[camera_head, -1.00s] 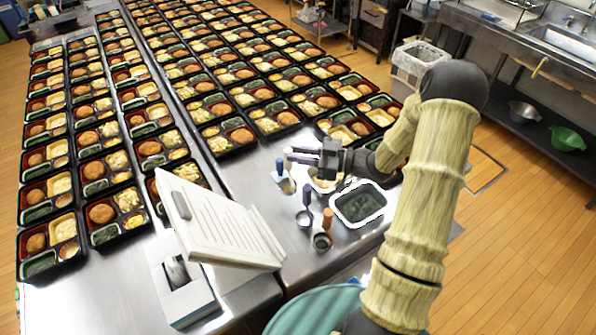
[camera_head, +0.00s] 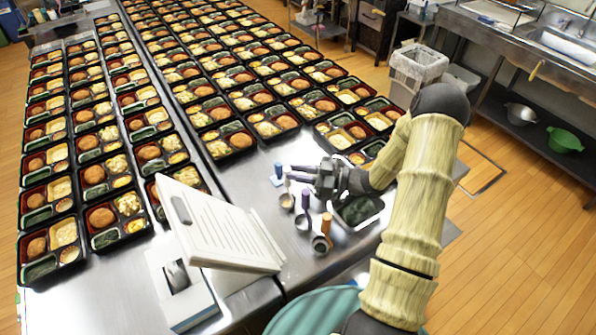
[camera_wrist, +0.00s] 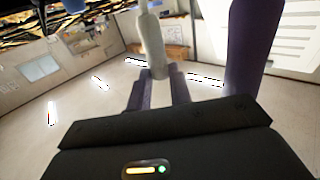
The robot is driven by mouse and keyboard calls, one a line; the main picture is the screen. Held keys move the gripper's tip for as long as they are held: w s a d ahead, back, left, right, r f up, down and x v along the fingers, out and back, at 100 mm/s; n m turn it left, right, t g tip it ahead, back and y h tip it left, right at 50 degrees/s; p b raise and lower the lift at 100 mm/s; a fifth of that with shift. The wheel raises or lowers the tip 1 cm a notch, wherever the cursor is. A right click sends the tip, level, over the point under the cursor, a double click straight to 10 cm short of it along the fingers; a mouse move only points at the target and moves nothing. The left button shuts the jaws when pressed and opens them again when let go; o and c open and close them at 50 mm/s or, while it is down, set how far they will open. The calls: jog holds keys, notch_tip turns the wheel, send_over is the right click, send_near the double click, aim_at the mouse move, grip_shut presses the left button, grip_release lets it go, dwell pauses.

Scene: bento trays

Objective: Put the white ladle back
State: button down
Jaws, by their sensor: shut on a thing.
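My gripper (camera_head: 302,176) is shut on the white ladle. In the wrist view its two fingers (camera_wrist: 160,92) close on the pale handle (camera_wrist: 151,42) of the white ladle. In the head view a bit of the white ladle (camera_head: 290,188) shows just left of and below the fingers, above a small metal cup. A blue handle (camera_head: 278,171) stands to its left and a purple-handled ladle (camera_head: 305,199) to its right. An orange-handled ladle (camera_head: 326,222) is nearer. Whether the white ladle rests on the counter cannot be told.
A black container of dark green food (camera_head: 360,208) lies right of the ladles, under my arm. A white clipboard-like stand (camera_head: 205,225) is at the left front. Rows of filled bento trays (camera_head: 228,140) cover the counter behind. Bare steel (camera_head: 245,180) lies left of the ladles.

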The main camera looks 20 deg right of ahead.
jog(key=shift+f, duration=0.15)
jog(key=c, duration=1.3)
grip_release()
jog(key=b+v, duration=0.3)
jog(key=v, duration=0.9)
jog(key=shift+b, duration=0.35)
